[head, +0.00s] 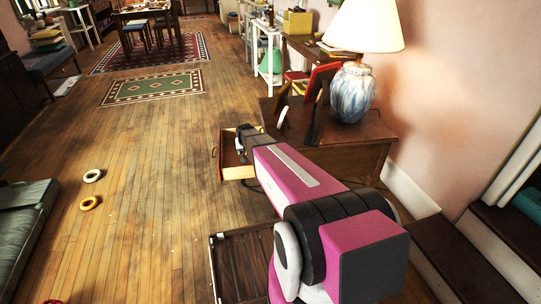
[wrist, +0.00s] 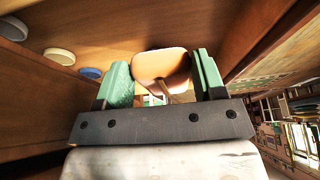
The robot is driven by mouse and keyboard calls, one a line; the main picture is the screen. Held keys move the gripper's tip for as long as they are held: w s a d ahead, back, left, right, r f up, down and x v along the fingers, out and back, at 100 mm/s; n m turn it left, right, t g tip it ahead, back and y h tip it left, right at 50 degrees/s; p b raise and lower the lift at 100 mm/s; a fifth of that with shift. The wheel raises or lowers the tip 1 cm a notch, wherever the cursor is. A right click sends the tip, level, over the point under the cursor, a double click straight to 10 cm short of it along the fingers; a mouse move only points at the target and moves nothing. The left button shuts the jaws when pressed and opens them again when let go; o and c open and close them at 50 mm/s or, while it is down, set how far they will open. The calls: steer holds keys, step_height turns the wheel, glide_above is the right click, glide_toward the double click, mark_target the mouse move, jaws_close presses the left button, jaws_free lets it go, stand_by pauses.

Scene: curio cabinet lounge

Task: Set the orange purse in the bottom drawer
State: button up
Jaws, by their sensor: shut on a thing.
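The orange purse (wrist: 160,66) shows in the wrist view as a rounded, pale orange piece between the green fingers of my gripper (wrist: 162,76). My gripper is shut on it. In the head view my gripper (head: 242,142) is at an open wooden drawer (head: 232,160), which sticks out to the left of the dark wooden cabinet (head: 355,150). The purse cannot be made out there. Wooden surfaces lie close around my gripper in the wrist view. I cannot tell whether the purse touches them, or whether this drawer is the bottom one.
A lamp (head: 353,92) and picture frames (head: 318,85) stand on the cabinet. A dark slatted thing (head: 232,270) lies low in front. Round discs (wrist: 60,56) line a wooden surface in the wrist view.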

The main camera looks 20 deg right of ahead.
steer(key=shift+w+f, duration=0.35)
steer(key=shift+f, duration=0.2)
step_height(320, 180, down, 10)
steer(key=shift+r, duration=0.1)
steer(key=o, duration=1)
steer(key=d+v, duration=0.1)
steer(key=v, duration=1.1)
steer(key=s+r+g, duration=0.1)
steer(key=s+r, duration=0.2)
steer(key=s, duration=0.6)
steer(key=s+r+n+g, duration=0.1)
steer(key=s+r, duration=0.3)
steer(key=s, duration=0.4)
steer(key=s+r+g, duration=0.2)
steer(key=s+r, duration=0.2)
steer(key=s, duration=0.5)
steer(key=shift+s+a+n+y, duration=0.2)
steer(key=shift+s+n+y, duration=0.1)
steer(key=shift+s, duration=0.05)
